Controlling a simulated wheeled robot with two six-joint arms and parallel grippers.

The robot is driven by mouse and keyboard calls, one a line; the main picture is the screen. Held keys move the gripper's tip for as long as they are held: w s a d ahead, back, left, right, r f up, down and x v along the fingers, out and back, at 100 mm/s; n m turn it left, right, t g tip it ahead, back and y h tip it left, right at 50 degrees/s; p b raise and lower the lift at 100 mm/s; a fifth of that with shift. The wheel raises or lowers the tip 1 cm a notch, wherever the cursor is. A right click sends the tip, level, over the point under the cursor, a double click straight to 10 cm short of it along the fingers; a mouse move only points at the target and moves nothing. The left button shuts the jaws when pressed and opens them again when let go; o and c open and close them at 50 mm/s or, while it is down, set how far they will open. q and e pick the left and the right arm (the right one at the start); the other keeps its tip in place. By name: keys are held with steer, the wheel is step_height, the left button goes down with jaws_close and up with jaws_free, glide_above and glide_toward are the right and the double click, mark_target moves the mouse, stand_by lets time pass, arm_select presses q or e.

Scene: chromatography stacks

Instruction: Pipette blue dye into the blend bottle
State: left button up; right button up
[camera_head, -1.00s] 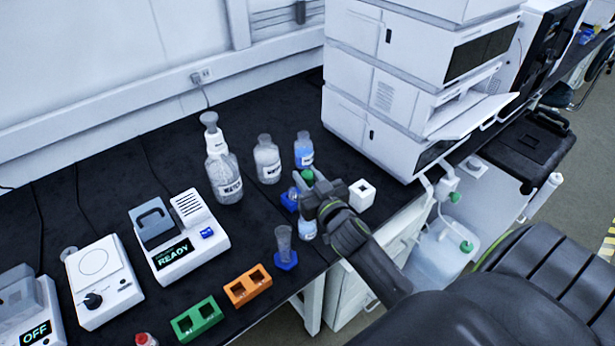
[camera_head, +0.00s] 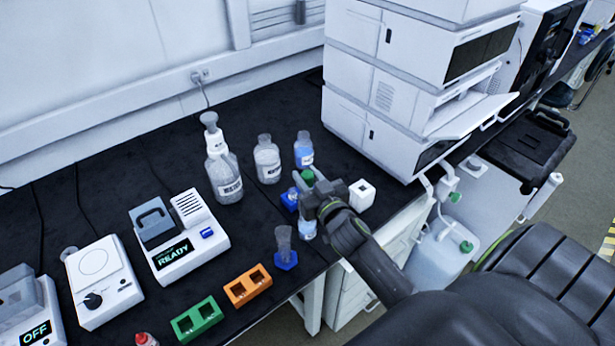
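A clear bottle of blue liquid (camera_head: 304,151) stands upright at the back, left of the white instrument stack. My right gripper (camera_head: 306,192) reaches in from the lower right, low over the bench in front of that bottle. A green cap or top (camera_head: 307,175) shows just beyond its fingers. A small labelled vessel with blue in it (camera_head: 307,230) shows partly below the gripper. The fingers are seen from behind, so I cannot tell whether they hold anything. I cannot tell which vessel is the blend bottle, and no pipette can be made out. My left gripper is out of view.
A blue holder (camera_head: 289,200) touches or nearly touches the gripper's left side; a white block (camera_head: 362,194) is close on its right. A wash bottle (camera_head: 224,175) and a clear bottle (camera_head: 267,160) stand behind. Orange (camera_head: 247,287) and green (camera_head: 196,321) racks lie front left.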

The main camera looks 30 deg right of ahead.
steer(key=shift+r, duration=0.1)
step_height(320, 180, up, 4)
steer(key=p, duration=0.3)
steer(key=shift+p, duration=0.3)
